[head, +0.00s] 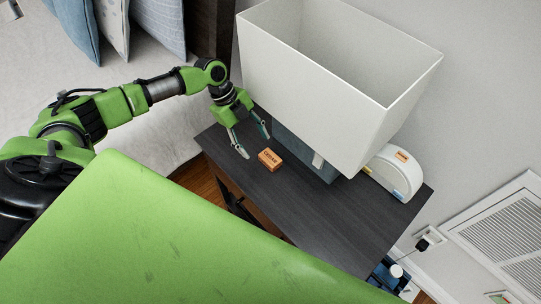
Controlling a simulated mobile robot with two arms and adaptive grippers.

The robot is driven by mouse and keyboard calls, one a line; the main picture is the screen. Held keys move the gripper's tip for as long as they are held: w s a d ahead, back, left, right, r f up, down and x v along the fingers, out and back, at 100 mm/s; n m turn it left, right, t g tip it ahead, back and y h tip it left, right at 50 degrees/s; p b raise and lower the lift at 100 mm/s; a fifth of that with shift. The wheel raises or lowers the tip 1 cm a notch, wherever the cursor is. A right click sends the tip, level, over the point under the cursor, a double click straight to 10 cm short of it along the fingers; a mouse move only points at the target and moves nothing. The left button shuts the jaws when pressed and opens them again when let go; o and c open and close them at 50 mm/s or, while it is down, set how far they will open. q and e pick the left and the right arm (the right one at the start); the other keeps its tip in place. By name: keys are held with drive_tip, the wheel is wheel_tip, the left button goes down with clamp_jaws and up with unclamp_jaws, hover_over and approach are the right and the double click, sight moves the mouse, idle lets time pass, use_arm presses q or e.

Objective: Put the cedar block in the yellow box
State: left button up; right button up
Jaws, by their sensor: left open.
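The cedar block (270,159) is a small orange-brown block with dark lettering on its face. It lies on the dark nightstand top (330,222), near the edge at the left. My left gripper (254,145) is open, its two fingers pointing down toward the block from just behind and left of it. The gripper looks empty, and I see a small gap between the fingertips and the block. I see no yellow box in this view. My right gripper is not in view.
A large lamp with a white shade (310,90) stands close behind the block and gripper. A white rounded device (395,172) sits to the right. The front right of the top is clear. A bed with cushions (120,25) is at upper left.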

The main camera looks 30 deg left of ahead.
sight(269, 157)
use_arm(q)
drive_tip(key=shift+w+d, duration=0.1)
drive_tip(key=shift+d, duration=1.05)
drive_tip(key=b+x, duration=0.3)
drive_tip(key=x, duration=0.2)
drive_tip(key=shift+d+f, duration=0.1)
drive_tip(key=shift+d, duration=0.15)
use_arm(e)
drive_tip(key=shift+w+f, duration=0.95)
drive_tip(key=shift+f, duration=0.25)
use_arm(q)
drive_tip(key=c, duration=1.2)
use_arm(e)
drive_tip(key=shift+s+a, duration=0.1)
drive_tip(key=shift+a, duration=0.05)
use_arm(q)
drive_tip(key=shift+a, duration=0.1)
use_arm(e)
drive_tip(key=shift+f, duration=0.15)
